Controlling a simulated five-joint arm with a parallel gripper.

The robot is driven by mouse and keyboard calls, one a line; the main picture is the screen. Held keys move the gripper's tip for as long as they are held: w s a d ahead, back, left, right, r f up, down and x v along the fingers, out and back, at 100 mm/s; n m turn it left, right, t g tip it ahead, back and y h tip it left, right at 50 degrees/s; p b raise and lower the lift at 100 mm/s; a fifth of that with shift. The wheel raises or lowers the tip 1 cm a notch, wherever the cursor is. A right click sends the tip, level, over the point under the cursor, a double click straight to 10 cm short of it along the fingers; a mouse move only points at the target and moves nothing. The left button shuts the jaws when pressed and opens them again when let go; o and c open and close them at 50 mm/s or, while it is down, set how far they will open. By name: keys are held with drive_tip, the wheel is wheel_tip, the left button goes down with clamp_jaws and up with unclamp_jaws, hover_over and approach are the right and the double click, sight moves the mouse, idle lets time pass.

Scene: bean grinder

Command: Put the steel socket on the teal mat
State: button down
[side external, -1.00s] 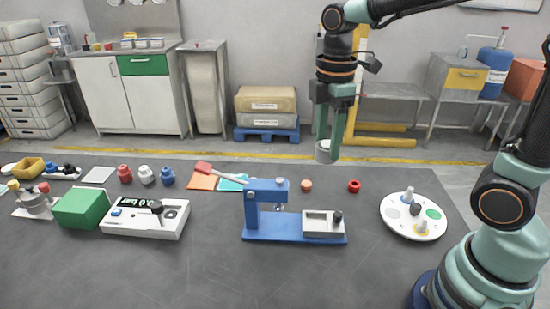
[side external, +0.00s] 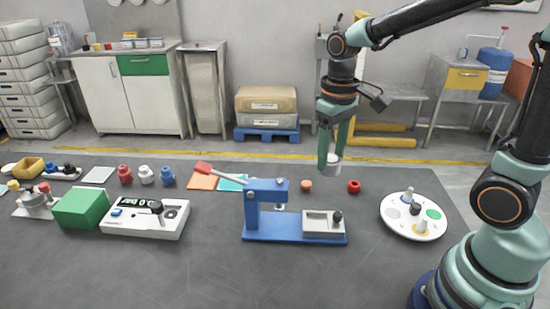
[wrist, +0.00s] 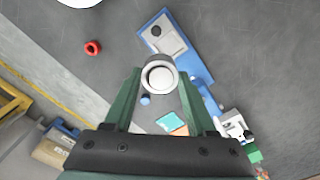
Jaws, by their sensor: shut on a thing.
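The steel socket (side external: 333,169) is a short silver-grey cylinder held in the air between the fingers of my gripper (side external: 332,155). In the wrist view the socket (wrist: 158,75) shows as a round ring with a pale centre, gripped between the green fingertips (wrist: 157,86). The teal mat (side external: 234,183) lies flat on the dark table, left of my gripper and behind the blue press. The teal mat also shows in the wrist view (wrist: 172,122), beyond the fingers. My gripper is right of the mat and above the table.
An orange mat (side external: 201,180) lies left of the teal one.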

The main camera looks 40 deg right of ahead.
drive_tip(key=r+n, duration=0.1)
drive_tip(key=n, duration=0.3)
drive_tip(key=a+r+n, duration=0.1)
drive_tip(key=n, duration=0.1)
drive_tip(key=shift+r+n, duration=0.35)
drive_tip(key=shift+n, duration=0.05)
drive_tip(key=n, duration=0.2)
drive_tip(key=r+n, duration=0.1)
drive_tip(key=n, duration=0.1)
drive_tip(key=a+r+n, duration=0.1)
drive_tip(key=n, duration=0.1)
drive_tip(key=shift+s+r+n, duration=0.1)
drive_tip(key=shift+r+n, duration=0.1)
drive_tip(key=shift+n, duration=0.1)
drive_tip(key=shift+f, duration=0.1)
wheel_tip(320, 180, down, 20)
drive_tip(key=shift+r, duration=0.25)
drive_tip(key=shift+f, duration=0.15)
drive_tip(key=shift+c, duration=1.1)
unclamp_jaws()
